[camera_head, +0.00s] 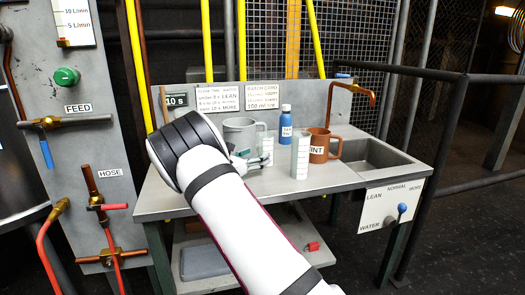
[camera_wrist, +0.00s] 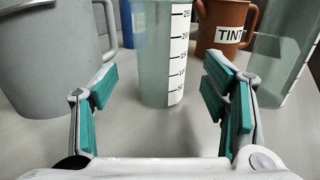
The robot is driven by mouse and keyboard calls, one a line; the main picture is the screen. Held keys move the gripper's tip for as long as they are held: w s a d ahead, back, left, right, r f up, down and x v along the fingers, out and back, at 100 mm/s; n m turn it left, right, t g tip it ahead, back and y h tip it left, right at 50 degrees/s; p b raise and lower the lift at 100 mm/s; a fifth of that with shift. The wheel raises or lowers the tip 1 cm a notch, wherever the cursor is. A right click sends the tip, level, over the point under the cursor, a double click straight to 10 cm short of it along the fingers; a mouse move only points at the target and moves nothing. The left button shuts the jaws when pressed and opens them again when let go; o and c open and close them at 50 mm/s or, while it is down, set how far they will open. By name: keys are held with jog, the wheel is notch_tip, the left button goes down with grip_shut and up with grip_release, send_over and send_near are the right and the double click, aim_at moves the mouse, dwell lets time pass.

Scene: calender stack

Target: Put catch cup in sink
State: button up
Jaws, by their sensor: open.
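A clear cup with a white graduated scale (camera_wrist: 155,62) stands upright on the bench, straight ahead of my gripper and framed between its fingers in the wrist view. In the head view, this cup (camera_head: 266,147) is just right of my gripper (camera_head: 247,160). A second clear graduated cup (camera_head: 300,160) stands further right and also shows at the right of the wrist view (camera_wrist: 284,50). No label tells me which is the catch cup. My gripper (camera_wrist: 160,88) is open and empty, its teal pads apart. The grey sink (camera_head: 368,155) is set into the bench's right end.
A grey mug (camera_head: 238,132) stands left of the nearer cup. A blue bottle (camera_head: 285,128) and a brown TINT mug (camera_head: 320,146) stand close behind the cups. A copper tap (camera_head: 368,92) stands behind the sink. The bench (camera_head: 210,201) is clear along its front.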

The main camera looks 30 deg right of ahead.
jog(key=p+v, duration=0.1)
jog(key=v, duration=0.5)
jog(key=shift+s+a, duration=0.1)
jog(key=shift+a, duration=0.15)
jog(key=s+d+r+m+g+y, duration=0.1)
jog(key=s+r+m+g+y, duration=0.35)
jog(key=s, duration=0.75)
jog(key=s+d+r+m+g+y, duration=0.1)
jog(key=s+r+m+g+y, duration=0.15)
jog(key=s+r+m, duration=0.75)
jog(key=s+a+f+m+y, duration=0.2)
jog(key=s+a, duration=0.4)
jog(key=s, duration=0.5)
jog(key=s+a+f+m+y, duration=0.2)
jog(key=s+a, duration=0.4)
jog(key=s, duration=0.6)
jog(key=s+a+f+m+t+y, duration=0.1)
jog(key=s+a+f+m+y, duration=0.1)
jog(key=s+a+y, duration=0.4)
jog(key=s+a+m, duration=0.1)
jog(key=s, duration=0.4)
jog(key=shift+s+f, duration=0.15)
jog(key=shift+f, duration=0.05)
